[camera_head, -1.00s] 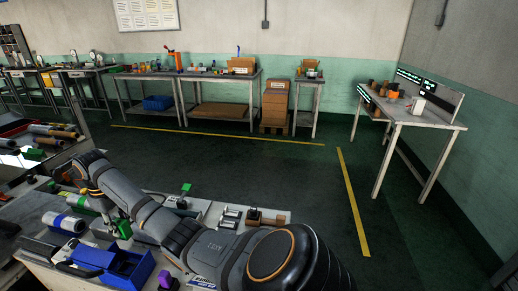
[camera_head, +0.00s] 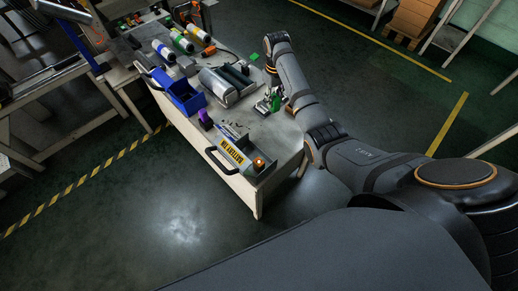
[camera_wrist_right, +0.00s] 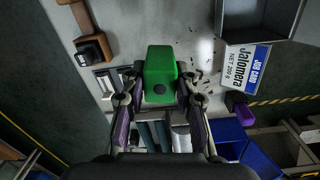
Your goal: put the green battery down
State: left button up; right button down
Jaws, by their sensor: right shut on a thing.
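My right gripper (camera_head: 267,98) is over the right-hand part of the workbench (camera_head: 285,125) in the head view. The green battery (camera_wrist_right: 160,72) is between the two fingers of the right gripper (camera_wrist_right: 160,98) in the wrist view, held with one end toward the camera. Some green (camera_head: 275,103) also shows at the gripper in the head view. I cannot tell whether the battery touches the surface below. A grey tray labelled for batteries (camera_head: 232,152) lies nearer on the bench. My left gripper is not in view.
Green, white and yellow bottles (camera_head: 181,40) lie farther back.

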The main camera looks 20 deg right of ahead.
jog(key=s+a+f+n+p, duration=0.1)
jog(key=s+a+p, duration=0.4)
jog(key=a, duration=0.4)
pick_arm(q)
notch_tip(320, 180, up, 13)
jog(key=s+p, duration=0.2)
jog(key=p, duration=0.3)
pick_arm(e)
jog(key=n, duration=0.1)
send_over(246, 151)
jog(key=s, duration=0.3)
notch_tip(246, 151, down, 2)
jog(key=f+b, duration=0.5)
jog(key=a+f+b, duration=0.1)
jog(key=f+b, duration=0.1)
jog(key=b, duration=0.1)
jog(key=shift+w+f, duration=0.1)
jog(key=shift+f, duration=0.2)
jog(key=shift+r, duration=0.1)
notch_tip(246, 151, down, 4)
jog(key=b, duration=0.5)
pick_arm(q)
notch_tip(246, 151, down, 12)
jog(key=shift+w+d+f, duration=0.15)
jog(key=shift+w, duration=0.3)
pick_arm(e)
jog(key=shift+r, duration=0.2)
